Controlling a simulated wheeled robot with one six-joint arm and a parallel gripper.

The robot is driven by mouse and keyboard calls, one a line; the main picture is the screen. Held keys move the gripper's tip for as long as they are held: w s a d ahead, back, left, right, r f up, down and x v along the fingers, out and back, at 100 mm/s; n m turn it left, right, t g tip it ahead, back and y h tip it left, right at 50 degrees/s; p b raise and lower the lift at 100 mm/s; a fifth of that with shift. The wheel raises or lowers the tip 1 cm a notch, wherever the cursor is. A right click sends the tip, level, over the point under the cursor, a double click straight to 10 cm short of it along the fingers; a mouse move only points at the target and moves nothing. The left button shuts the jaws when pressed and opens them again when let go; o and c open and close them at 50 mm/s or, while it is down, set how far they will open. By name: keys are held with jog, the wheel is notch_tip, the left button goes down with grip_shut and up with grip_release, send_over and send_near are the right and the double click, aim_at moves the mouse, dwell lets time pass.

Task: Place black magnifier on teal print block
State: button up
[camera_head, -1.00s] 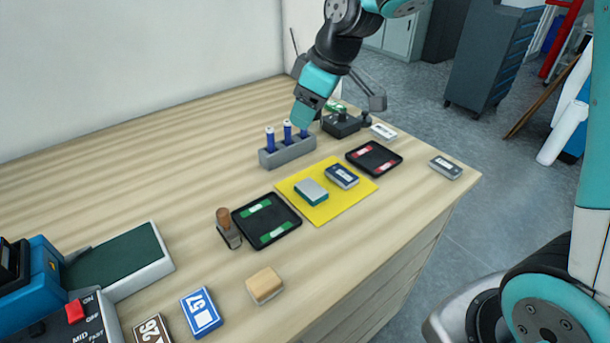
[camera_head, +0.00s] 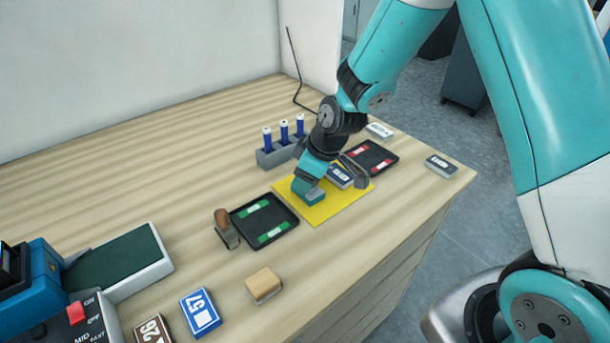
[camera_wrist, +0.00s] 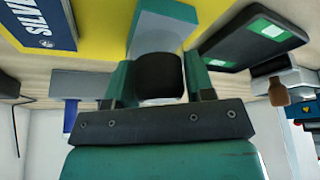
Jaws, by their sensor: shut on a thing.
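My gripper (camera_head: 306,189) is low over the yellow mat (camera_head: 338,205) in the head view, at the teal print block (camera_head: 316,197), and hides part of it. In the wrist view my gripper (camera_wrist: 159,82) is shut on the black magnifier (camera_wrist: 158,72), a short dark round piece between the two teal fingers. The grey-topped teal print block (camera_wrist: 163,28) shows right beside the magnifier there. I cannot tell whether the two touch. The magnifier is hidden in the head view.
A navy labelled block (camera_head: 339,176) lies close by on the mat. A black tray with green labels (camera_head: 284,208), another with red labels (camera_head: 385,154) and a grey rack with blue bottles (camera_head: 268,158) stand around it.

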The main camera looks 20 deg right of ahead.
jog(key=o, duration=0.9)
jog(key=shift+f, duration=0.1)
jog(key=shift+d+r, duration=0.1)
jog(key=shift+r, duration=0.4)
jog(key=v, duration=1.1)
jog(key=s+a+r+m+g, duration=0.1)
jog(key=s+a+r, duration=0.1)
jog(key=s, duration=0.5)
jog(key=s+a+r+m+g, duration=0.1)
jog(key=s+a+r, duration=0.2)
jog(key=s, duration=0.5)
jog(key=s+a+r+m, duration=0.1)
jog(key=s+a+r, duration=0.1)
jog(key=s, duration=0.5)
jog(key=shift+s+a+r+g+y+b, duration=0.2)
jog(key=shift+s+g+y+b, duration=0.1)
jog(key=shift+g+y+b, duration=0.1)
